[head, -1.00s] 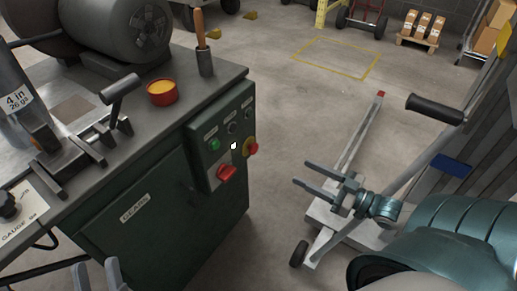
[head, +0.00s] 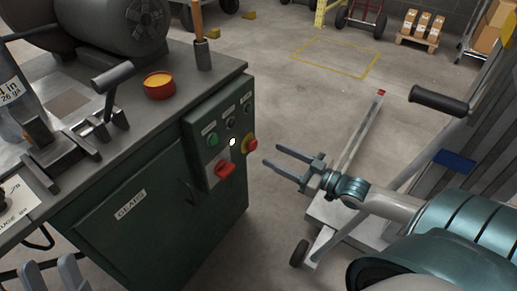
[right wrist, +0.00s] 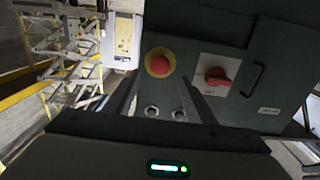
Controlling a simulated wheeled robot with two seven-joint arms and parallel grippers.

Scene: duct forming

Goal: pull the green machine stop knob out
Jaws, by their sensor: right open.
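The stop knob (head: 251,144) is a red mushroom head on a yellow ring, on the right side of the green machine's control panel (head: 220,135). It also shows in the right wrist view (right wrist: 160,65), between and beyond my finger tips. My right gripper (head: 269,155) is open and empty, just right of the knob in the head view, its fingers pointing at the panel. A gap to the knob appears to remain. My left gripper (head: 49,262) is at the bottom left edge, fingers apart with nothing seen between them, partly cut off by the frame.
A red rotary switch (head: 225,170) and a green button (head: 212,140) sit on the same panel. A cart with a black handle (head: 438,101) is behind my right arm.

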